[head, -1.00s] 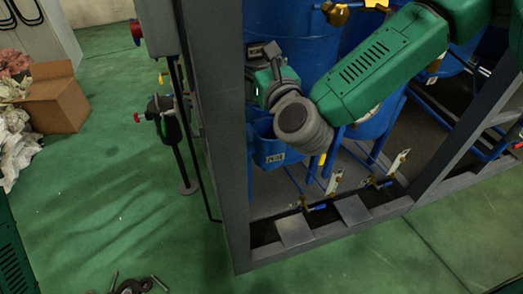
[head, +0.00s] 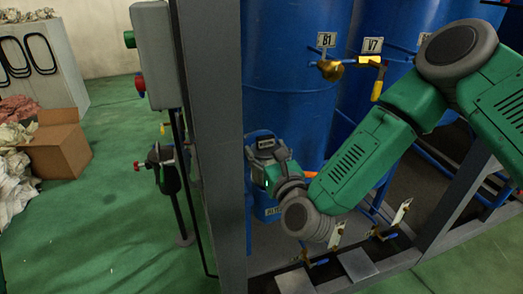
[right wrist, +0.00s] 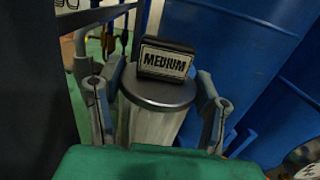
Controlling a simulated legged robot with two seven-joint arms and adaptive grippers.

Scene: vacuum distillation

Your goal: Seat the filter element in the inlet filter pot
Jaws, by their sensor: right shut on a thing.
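The filter element (right wrist: 150,125) is a pale cylinder with a grey metal cap in the right wrist view. A dark block marked MEDIUM (right wrist: 165,62) sits on its cap. My right gripper (right wrist: 158,92) is shut on it, one finger on each side. In the head view, my right gripper (head: 262,160) is small beside the grey frame post, with the labelled top of the filter element (head: 264,141) showing. The filter's lower end is hidden. I cannot identify the inlet filter pot for certain. My left gripper is out of view.
A grey post (head: 212,130) stands just left of my right gripper. Large blue drums (head: 292,75) stand behind it, with a brass valve (head: 330,70). A dark fitting on a stand (head: 167,170) is left of the post. Green floor (head: 100,220) is open at left.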

